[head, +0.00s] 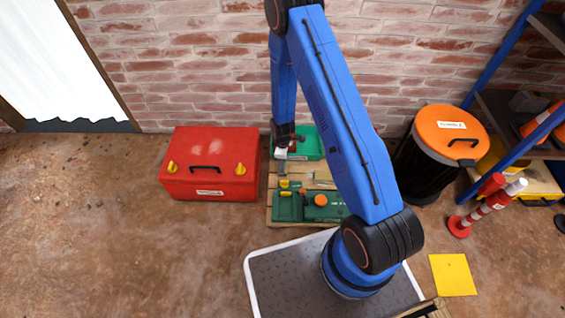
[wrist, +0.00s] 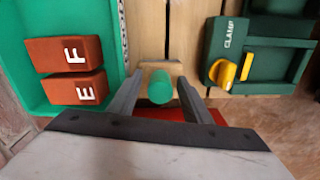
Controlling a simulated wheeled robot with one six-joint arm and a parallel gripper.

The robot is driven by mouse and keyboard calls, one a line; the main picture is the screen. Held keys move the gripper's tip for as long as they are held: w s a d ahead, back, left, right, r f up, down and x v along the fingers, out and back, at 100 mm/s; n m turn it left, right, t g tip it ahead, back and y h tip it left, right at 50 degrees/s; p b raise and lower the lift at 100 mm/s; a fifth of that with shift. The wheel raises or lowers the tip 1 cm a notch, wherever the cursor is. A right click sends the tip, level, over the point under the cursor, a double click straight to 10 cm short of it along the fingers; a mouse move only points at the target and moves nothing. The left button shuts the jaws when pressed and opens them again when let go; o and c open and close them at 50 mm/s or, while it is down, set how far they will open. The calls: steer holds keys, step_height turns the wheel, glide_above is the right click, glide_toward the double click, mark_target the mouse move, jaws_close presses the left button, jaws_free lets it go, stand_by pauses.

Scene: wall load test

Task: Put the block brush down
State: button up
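The block brush (wrist: 160,68) shows in the wrist view as a tan block with a round green handle facing the camera. My gripper (wrist: 159,82) has its two grey fingers on either side of the tan block, with the tips against its sides. The brush's lower side is hidden, and I cannot tell whether it touches the planks. The brush cannot be made out there.
Two red-brown blocks marked F (wrist: 76,54) and E (wrist: 78,88) lie in the green bin. A dark green clamp case (wrist: 225,55) is to the right. A red toolbox (head: 210,165) stands left of the pallet. A black barrel with an orange lid (head: 450,130) stands right.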

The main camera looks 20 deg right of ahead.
step_height(320, 180, up, 29)
steer(key=s+d+m+t, duration=0.1)
steer(key=d+m, duration=0.1)
steer(key=m, duration=0.1)
steer(key=s+d+r+m+t, duration=0.15)
steer(key=s+r, duration=0.25)
steer(key=r, duration=0.4)
steer(key=s+r+m, duration=0.2)
steer(key=s+r, duration=0.1)
steer(key=r, duration=0.5)
steer(key=s+d+r+m, duration=0.1)
steer(key=s+r+m, duration=0.1)
steer(key=s+r, duration=0.3)
steer(key=s+d+r+m+t, duration=0.1)
steer(key=s+r, duration=0.4)
steer(key=s, duration=0.7)
steer(key=s+d+r+m+t, duration=0.1)
steer(key=s+r+m, duration=0.2)
steer(key=s+r, duration=0.2)
steer(key=s, duration=0.3)
steer(key=shift+s+d+r, duration=0.2)
steer(key=shift+r, duration=0.1)
steer(key=shift+o, duration=0.5)
